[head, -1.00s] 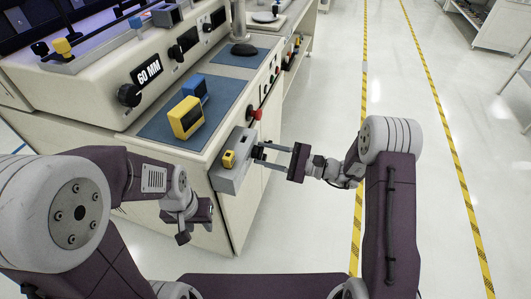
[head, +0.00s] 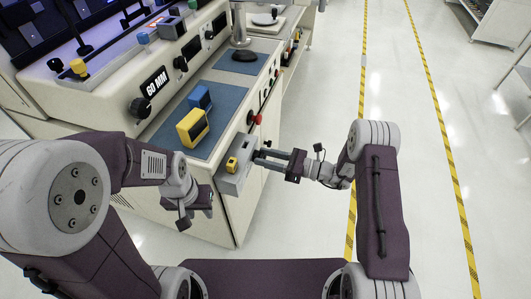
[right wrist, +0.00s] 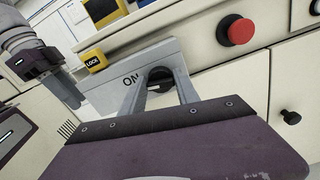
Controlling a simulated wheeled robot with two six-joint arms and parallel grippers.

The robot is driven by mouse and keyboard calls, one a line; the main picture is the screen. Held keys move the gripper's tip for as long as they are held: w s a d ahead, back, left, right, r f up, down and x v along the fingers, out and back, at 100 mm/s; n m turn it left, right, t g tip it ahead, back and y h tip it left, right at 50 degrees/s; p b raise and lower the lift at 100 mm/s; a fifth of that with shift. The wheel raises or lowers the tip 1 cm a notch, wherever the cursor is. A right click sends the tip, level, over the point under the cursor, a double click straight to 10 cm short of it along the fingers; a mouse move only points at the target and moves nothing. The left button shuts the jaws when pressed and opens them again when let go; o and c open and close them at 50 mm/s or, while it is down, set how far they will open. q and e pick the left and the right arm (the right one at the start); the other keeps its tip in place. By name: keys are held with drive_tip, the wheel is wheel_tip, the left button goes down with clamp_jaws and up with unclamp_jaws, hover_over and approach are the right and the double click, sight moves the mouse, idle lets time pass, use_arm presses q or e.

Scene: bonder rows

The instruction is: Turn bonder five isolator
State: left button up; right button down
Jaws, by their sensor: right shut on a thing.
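The isolator is a grey box (head: 234,184) on the front of the bench, with a yellow lock block (head: 231,164) on it. In the right wrist view the box (right wrist: 112,75) shows the letters "ON", a yellow "LOCK" block (right wrist: 93,60) and a black rotary knob (right wrist: 160,77). My right gripper (head: 263,156) reaches the box from the right. In the right wrist view its fingers (right wrist: 160,88) are shut on the knob, one on each side. My left gripper (head: 191,211) hangs in front of the bench, left of the box; its jaws are unclear.
The bench carries a "60 MM" label (head: 154,82), a black dial (head: 140,107), and yellow (head: 193,127) and blue (head: 200,96) blocks on a blue mat (head: 226,98). A red button (right wrist: 236,30) is right of the isolator. Open floor lies to the right.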

drive_tip(key=m+p, duration=0.1)
drive_tip(key=m, duration=0.2)
drive_tip(key=shift+m+p, duration=0.3)
drive_tip(key=shift+p, duration=0.05)
drive_tip(key=shift+w+f+m+p, duration=0.1)
drive_tip(key=shift+m+p, duration=0.5)
drive_tip(key=shift+m, duration=1.1)
drive_tip(key=c, duration=0.9)
unclamp_jaws()
drive_tip(key=v, duration=0.9)
